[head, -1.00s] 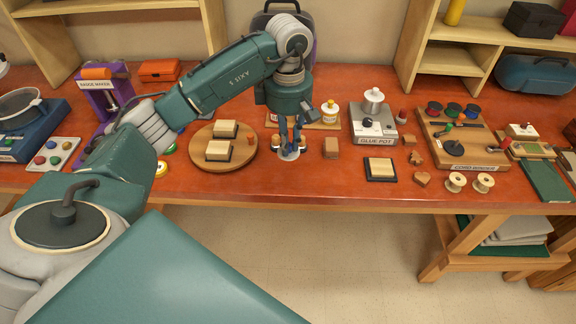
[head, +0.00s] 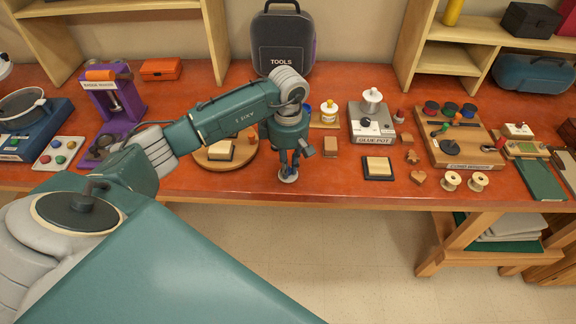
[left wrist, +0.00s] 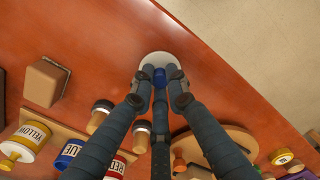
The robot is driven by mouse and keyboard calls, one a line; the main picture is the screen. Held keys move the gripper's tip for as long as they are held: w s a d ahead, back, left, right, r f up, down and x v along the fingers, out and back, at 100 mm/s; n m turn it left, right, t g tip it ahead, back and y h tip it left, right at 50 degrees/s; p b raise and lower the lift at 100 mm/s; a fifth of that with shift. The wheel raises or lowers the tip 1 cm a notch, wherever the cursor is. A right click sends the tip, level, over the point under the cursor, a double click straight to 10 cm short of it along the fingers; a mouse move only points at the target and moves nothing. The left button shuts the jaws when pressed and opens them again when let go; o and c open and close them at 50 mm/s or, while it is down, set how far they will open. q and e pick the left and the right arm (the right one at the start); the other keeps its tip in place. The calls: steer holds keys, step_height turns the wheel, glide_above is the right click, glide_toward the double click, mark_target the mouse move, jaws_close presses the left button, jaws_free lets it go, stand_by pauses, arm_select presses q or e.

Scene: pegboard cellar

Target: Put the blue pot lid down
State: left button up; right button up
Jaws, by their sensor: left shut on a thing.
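My left gripper (head: 287,168) points down near the table's front edge, shut on the blue pot lid (head: 288,179). The lid is a small pale disc with a blue knob; in the left wrist view the fingertips (left wrist: 160,84) close around the knob and the disc (left wrist: 160,58) shows beyond them. The lid is low over bare red tabletop; I cannot tell whether it touches. The pot labelled blue (left wrist: 70,154) stands on a wooden board in the left wrist view, next to the red pot (left wrist: 116,167) and yellow pot (left wrist: 27,142). My right gripper is not in view.
A wooden block (head: 330,146) and a framed pale pad (head: 377,167) lie to the right. A round wooden board (head: 246,158) is to the left, partly behind my arm. Bare tabletop lies along the front edge.

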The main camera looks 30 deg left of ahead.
arm_select(q)
steer(key=o, duration=0.3)
steer(key=shift+f, duration=0.15)
steer(key=o, duration=0.4)
steer(key=shift+o, duration=0.3)
steer(key=shift+r, duration=0.2)
step_height(320, 180, up, 12)
steer(key=b, duration=0.4)
